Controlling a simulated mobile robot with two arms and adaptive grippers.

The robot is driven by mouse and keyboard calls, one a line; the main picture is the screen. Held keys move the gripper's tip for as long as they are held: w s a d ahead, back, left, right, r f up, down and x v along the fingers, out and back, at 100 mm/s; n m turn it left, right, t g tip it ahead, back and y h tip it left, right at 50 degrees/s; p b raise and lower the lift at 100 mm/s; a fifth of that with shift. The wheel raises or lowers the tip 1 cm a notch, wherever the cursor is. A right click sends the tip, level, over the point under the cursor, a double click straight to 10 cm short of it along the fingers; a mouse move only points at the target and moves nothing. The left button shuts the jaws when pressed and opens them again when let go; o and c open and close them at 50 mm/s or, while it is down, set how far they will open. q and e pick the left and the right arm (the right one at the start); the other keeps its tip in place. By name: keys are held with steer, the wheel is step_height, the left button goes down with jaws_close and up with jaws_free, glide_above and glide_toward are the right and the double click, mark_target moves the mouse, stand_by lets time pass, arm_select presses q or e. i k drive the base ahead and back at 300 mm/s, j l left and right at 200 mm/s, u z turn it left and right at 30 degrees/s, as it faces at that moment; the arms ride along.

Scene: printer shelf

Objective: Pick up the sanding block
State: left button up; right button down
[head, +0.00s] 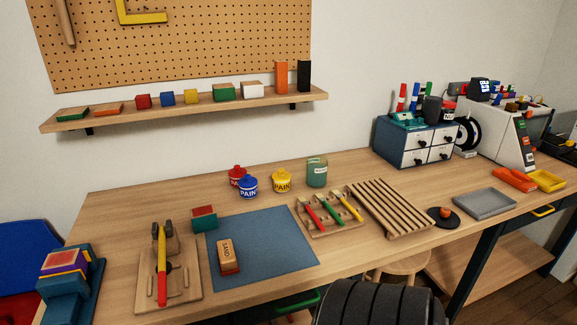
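The sanding block (229,256) lies on the left part of the blue mat (275,238) on the workbench. It has a tan top marked "SAND" and a red lower part. Its top and near side are in clear view, with nothing on it. Neither my left nor my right gripper shows in the head view.
A wooden holder (184,291) with a hammer stands left of the mat. A green and red block (204,218) sits behind it. Paint pots (282,181) stand behind the mat, and a brush rack (326,229) is to its right. The mat's middle is clear.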

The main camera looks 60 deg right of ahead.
mark_target(228, 262)
steer(key=l+z, duration=0.15)
steer(key=z, duration=1.4)
